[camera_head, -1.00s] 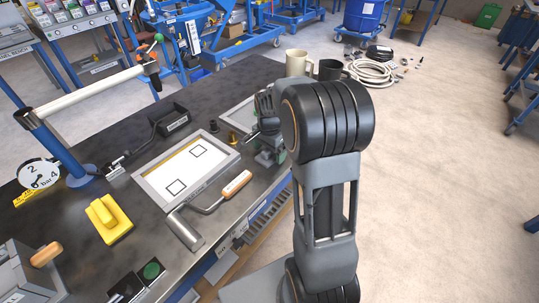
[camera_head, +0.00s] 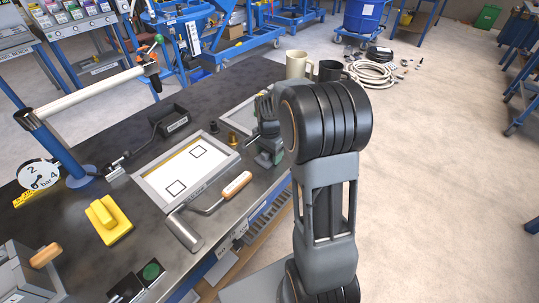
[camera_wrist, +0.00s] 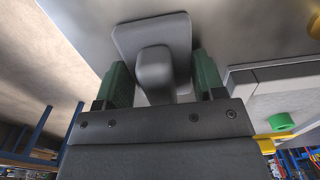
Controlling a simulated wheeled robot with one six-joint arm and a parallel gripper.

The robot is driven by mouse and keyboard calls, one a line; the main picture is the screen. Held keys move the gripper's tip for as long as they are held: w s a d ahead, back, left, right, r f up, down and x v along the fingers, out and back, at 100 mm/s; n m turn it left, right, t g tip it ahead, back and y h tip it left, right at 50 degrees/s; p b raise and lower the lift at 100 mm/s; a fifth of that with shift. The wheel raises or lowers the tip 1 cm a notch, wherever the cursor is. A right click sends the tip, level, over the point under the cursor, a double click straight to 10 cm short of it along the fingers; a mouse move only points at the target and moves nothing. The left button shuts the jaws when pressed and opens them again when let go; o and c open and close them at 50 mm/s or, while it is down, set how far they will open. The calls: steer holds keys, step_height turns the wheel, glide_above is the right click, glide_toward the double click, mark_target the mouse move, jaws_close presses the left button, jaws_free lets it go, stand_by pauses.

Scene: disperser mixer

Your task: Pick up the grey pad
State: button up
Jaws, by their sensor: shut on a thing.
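The grey pad (camera_wrist: 124,38) is in the wrist view, a flat grey plate with a raised block-like grip. My gripper (camera_wrist: 161,76) has its green fingers on either side of that grip and is shut on it. In the head view my gripper (camera_head: 268,150) is low at the right edge of the dark bench, beside the framed white sheet. The pad is mostly hidden there by my gripper and arm. I cannot tell whether it touches the bench.
A yellow pad (camera_head: 109,219) lies at the left of the bench. Small brass pieces (camera_head: 233,139) stand close by.

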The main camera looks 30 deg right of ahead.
steer(key=shift+r, duration=0.4)
step_height(320, 180, up, 2)
steer(key=shift+r, duration=0.1)
steer(key=s+a+r+p, duration=0.1)
steer(key=s+r, duration=0.9)
steer(key=s, duration=0.4)
steer(key=shift+a, duration=0.15)
